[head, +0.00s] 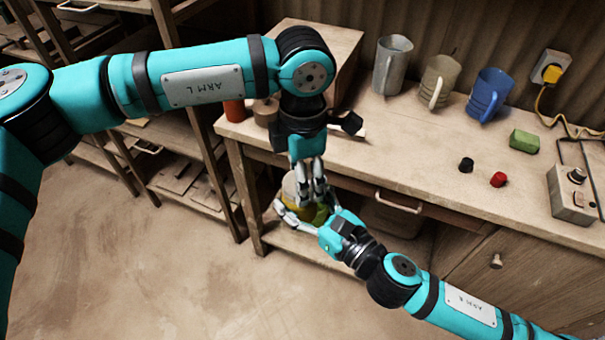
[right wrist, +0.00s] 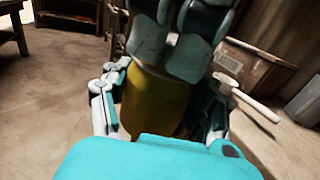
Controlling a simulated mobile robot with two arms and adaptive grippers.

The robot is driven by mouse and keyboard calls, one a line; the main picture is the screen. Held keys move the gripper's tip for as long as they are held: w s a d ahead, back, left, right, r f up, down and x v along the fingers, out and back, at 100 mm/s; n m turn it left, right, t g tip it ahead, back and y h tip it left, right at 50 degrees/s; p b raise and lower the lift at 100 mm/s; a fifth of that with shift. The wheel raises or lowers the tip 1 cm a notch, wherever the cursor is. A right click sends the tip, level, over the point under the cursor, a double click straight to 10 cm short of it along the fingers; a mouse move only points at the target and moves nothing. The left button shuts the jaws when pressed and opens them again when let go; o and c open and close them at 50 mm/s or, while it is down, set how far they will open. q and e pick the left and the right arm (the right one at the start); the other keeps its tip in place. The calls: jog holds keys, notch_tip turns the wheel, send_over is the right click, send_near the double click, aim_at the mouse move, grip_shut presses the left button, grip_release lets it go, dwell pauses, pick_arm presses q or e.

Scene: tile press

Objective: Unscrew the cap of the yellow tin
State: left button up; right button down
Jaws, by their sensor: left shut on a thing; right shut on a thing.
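The yellow tin (head: 319,214) is in front of the bench's front edge, mostly covered by my two grippers in the head view. Its yellow body shows plainly in the right wrist view (right wrist: 158,102), upright between the fingers. My right gripper (head: 302,214) is shut around the tin's body from the side. My left gripper (head: 312,190) points down from above, its fingers closed at the tin's top. It also shows at the top of the right wrist view (right wrist: 180,40). The cap is hidden by the left fingers, so I cannot see how it sits.
The wooden bench (head: 420,168) carries a grey jug (head: 391,66), a beige jug (head: 438,82), a blue jug (head: 489,95), a green block (head: 524,141), a black knob-like piece (head: 466,165), a red one (head: 498,180) and a control box (head: 573,194). Open floor (head: 130,270) lies at left.

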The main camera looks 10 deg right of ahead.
pick_arm(q)
jog(key=shift+w+d+r, duration=0.1)
jog(key=shift+r, duration=0.1)
pick_arm(e)
jog(key=shift+s+a, duration=0.15)
pick_arm(q)
jog(key=shift+r, duration=0.65)
pick_arm(e)
jog(key=shift+f, duration=0.1)
pick_arm(q)
jog(key=shift+r, duration=0.3)
